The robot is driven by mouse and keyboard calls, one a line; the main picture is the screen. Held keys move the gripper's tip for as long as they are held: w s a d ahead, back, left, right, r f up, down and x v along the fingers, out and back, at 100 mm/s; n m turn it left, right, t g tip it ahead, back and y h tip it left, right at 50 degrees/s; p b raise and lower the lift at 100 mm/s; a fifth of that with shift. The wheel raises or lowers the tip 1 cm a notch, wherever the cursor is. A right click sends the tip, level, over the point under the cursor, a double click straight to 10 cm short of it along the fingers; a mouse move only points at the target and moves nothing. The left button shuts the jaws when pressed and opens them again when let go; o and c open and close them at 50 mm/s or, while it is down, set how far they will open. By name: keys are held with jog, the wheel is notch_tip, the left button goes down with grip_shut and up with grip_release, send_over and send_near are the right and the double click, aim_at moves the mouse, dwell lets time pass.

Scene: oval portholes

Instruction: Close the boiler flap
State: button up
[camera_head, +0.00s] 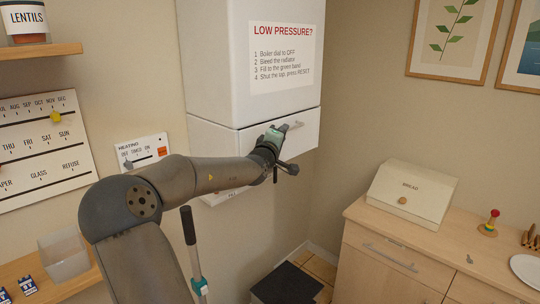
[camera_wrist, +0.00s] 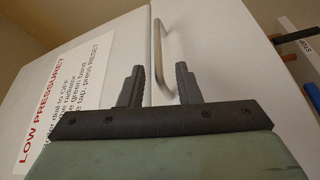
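The white boiler (camera_head: 215,60) hangs on the wall, with the boiler flap (camera_head: 307,137) as its lower front panel. The flap looks upright and close to flush with the body; I cannot tell whether it is fully shut. Its metal bar handle (camera_head: 297,126) also shows in the wrist view (camera_wrist: 157,45). My gripper (camera_head: 281,129) is at the flap's front by the handle. In the wrist view my gripper (camera_wrist: 160,72) has its two fingers apart, with the handle's lower end between them in the picture. Contact is not clear.
A heating control panel (camera_head: 143,151) is on the wall to the left of the boiler. A wooden counter (camera_head: 365,215) with a bread box (camera_head: 412,193) stands at the right. A dark box (camera_head: 287,284) lies on the floor below. Shelves are at the left edge.

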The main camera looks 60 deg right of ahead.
jog(key=s+a+f+b, duration=0.1)
jog(key=a, duration=1)
jog(key=shift+a, duration=0.15)
jog(key=shift+f, duration=0.15)
jog(key=w+a+f+t+y, duration=0.1)
jog(key=w+a+f+y, duration=0.3)
jog(key=f, duration=0.3)
jog(key=w+a+f+m+t+y, duration=0.1)
jog(key=w+a+f+y, duration=0.15)
jog(key=a+f, duration=0.4)
jog(key=w+a+f+t+y, duration=0.1)
jog(key=w+a+f+y, duration=0.25)
jog(key=f, duration=0.45)
jog(key=w+a+f+y, duration=0.15)
jog(key=a+y, duration=0.25)
jog(key=a, duration=0.5)
jog(key=a+f+y, duration=0.2)
jog(key=a+y, duration=0.1)
jog(key=a, duration=0.6)
jog(key=s+a+r+n+g+y, duration=0.1)
jog(key=s+a+g, duration=0.1)
jog(key=s+a, duration=0.5)
jog(key=s+a+n+g+y, duration=0.1)
jog(key=s+a+n+g, duration=0.1)
jog(key=s+a, duration=0.5)
jog(key=a, duration=0.6)
jog(key=shift+s+r, duration=0.35)
jog(key=shift+s, duration=0.05)
